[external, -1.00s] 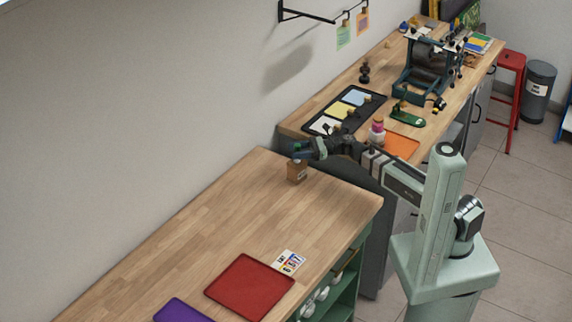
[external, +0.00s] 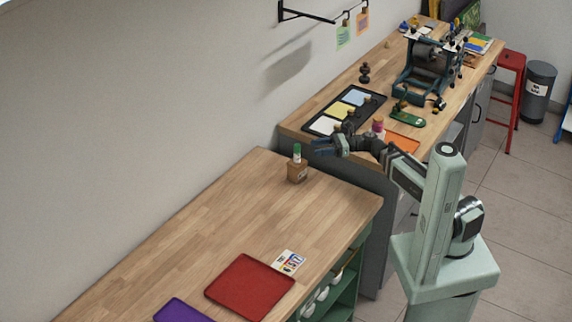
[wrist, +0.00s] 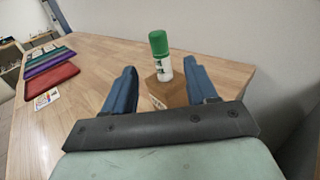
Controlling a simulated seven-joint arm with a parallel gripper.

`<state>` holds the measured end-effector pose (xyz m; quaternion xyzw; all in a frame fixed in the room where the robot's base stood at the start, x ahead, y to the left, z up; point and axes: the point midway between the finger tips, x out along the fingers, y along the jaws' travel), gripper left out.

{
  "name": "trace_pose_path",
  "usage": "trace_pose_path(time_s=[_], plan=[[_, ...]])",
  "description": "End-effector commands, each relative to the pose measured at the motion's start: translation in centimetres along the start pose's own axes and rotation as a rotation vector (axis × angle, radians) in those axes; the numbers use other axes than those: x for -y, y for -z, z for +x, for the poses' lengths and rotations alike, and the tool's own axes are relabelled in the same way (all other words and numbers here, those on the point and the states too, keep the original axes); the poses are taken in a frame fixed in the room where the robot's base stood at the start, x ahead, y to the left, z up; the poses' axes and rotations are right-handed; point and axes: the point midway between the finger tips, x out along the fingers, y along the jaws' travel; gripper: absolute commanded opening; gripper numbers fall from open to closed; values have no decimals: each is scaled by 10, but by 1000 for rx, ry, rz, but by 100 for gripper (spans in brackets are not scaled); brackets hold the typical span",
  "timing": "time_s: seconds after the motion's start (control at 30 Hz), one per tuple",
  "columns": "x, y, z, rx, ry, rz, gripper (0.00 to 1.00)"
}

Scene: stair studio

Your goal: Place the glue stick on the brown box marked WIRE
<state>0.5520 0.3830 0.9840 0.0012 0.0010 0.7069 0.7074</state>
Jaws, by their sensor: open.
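The glue stick (external: 297,152), white with a green cap, stands upright on top of the small brown box (external: 297,174) near the far corner of the near wooden table. In the wrist view the glue stick (wrist: 160,55) rises from the box top (wrist: 171,92), seen beyond and between my fingers. My gripper (external: 318,147) is open and empty, just right of the glue stick in the external view and apart from it. The open fingers (wrist: 163,88) also show in the wrist view. Part of the box is hidden behind my gripper there.
A red tray (external: 249,287), a purple tray (external: 182,311) and a printed card (external: 288,262) lie on the near table (external: 225,220). The back bench holds a black tray (external: 345,110), an orange mat (external: 403,143) and a press (external: 430,70). The table around the box is clear.

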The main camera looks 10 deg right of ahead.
Motion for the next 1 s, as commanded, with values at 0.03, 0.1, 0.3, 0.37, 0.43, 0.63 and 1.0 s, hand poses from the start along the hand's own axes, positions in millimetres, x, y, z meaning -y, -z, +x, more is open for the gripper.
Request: trace_pose_path(time_s=[0.03,0.1,0.3,0.37,0.43,0.63,1.0], plan=[[0,0,-8,0,2,0,57],[0,0,-15,0,1,0,57],[0,0,-28,0,0,0,57],[0,0,-30,0,0,0,57],[0,0,-31,0,0,0,57],[0,0,-31,0,-1,0,57],[7,-3,-31,8,25,1,57]])
